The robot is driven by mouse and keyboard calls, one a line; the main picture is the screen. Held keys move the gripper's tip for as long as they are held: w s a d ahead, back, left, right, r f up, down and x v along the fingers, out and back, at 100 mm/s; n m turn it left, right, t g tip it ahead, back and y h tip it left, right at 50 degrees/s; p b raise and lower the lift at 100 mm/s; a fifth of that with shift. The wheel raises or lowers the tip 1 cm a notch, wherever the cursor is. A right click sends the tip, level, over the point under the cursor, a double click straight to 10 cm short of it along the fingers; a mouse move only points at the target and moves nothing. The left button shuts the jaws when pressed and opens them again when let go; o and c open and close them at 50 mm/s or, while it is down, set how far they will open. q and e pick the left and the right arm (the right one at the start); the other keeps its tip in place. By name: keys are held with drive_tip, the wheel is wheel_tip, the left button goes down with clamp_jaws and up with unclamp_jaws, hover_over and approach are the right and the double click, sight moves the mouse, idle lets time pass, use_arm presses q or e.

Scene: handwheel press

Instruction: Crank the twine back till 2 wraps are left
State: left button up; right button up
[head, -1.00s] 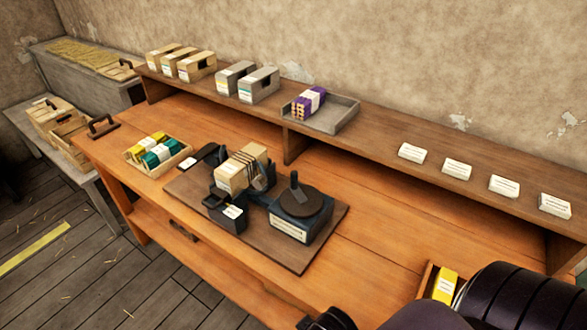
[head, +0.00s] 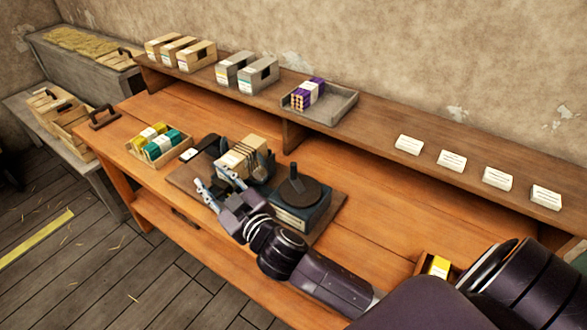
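The press stands on a brown board (head: 185,178) on the orange workbench. Its dark, labelled box carries a round black handwheel (head: 299,193) with an upright knob. Left of it, a bundle of tan pieces (head: 238,160) with a pale band sits in a dark holder. Twine and its wraps are too small to make out. My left gripper is not in view.
A tray of yellow, white and green bundles (head: 158,146) stands left of the board. The back shelf holds file boxes (head: 181,53), a grey tray (head: 333,108) with a purple bundle, and several white cards (head: 452,161). A small box with a yellow item (head: 438,266) lies near my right arm.

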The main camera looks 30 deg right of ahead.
drive_tip(key=w+a+r+n+t+y, duration=0.2)
drive_tip(key=w+a+r+n+y, duration=0.1)
drive_tip(key=a+r+n+y, duration=0.4)
drive_tip(key=a+r+n+g+y, duration=0.2)
drive_tip(key=a+n+y, duration=0.1)
drive_tip(key=a, duration=0.2)
drive_tip(key=n+g+h, duration=0.7)
drive_tip(key=g+h, duration=0.5)
drive_tip(key=g, duration=0.5)
hover_over(293, 164)
wheel_tip(293, 164, down, 12)
drive_tip(key=shift+d+f, duration=0.1)
drive_tip(key=shift+f, duration=0.1)
drive_tip(key=shift+s+f+p, duration=0.1)
drive_tip(key=shift+f+p, duration=0.2)
drive_tip(key=shift+f, duration=0.05)
wheel_tip(293, 164, down, 6)
drive_tip(key=shift+p, duration=1)
drive_tip(key=shift+f, duration=0.4)
